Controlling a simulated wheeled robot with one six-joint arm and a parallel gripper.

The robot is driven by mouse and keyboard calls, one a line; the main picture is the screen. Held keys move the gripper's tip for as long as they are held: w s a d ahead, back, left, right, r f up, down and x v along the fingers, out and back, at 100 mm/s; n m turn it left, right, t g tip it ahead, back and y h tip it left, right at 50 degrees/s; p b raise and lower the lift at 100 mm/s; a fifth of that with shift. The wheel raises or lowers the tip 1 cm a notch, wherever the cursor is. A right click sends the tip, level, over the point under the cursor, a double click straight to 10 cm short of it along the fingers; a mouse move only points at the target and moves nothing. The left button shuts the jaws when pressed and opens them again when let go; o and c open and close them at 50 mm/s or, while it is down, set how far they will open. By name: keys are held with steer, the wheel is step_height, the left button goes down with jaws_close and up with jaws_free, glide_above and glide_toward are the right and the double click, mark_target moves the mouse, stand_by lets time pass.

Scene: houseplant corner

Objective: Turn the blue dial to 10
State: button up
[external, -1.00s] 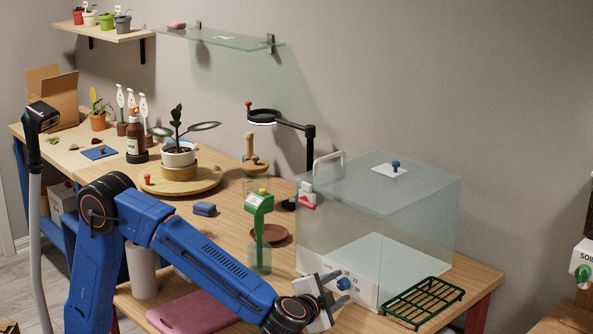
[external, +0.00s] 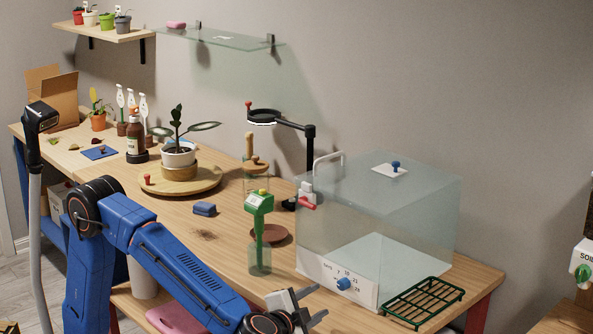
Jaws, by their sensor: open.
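The blue dial (external: 344,284) sits on the white front panel (external: 318,272) of the clear glass case (external: 375,215). Small dark numbers ring the dial, but they are too small to read surely, and I cannot tell which one the dial points at. My gripper (external: 320,303) is open and empty, to the lower left of the dial and apart from it. Its two fingers point right, toward the panel.
A green wire rack (external: 423,302) lies right of the case. A red-handled latch (external: 307,204) is on the case's left side. A green-topped bottle (external: 259,235) and a brown saucer (external: 272,235) stand left of the case. A pink mat (external: 176,318) lies at the front.

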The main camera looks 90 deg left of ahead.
steer(key=v, duration=0.5)
steer(key=shift+s+d, duration=0.2)
steer(key=shift+d, duration=0.15)
steer(key=shift+r, duration=0.15)
steer(key=n+h, duration=0.1)
steer(key=n, duration=0.2)
glide_toward(340, 285)
steer(key=x, duration=0.7)
steer(key=shift+w+a, duration=0.15)
steer(key=shift+a, duration=0.05)
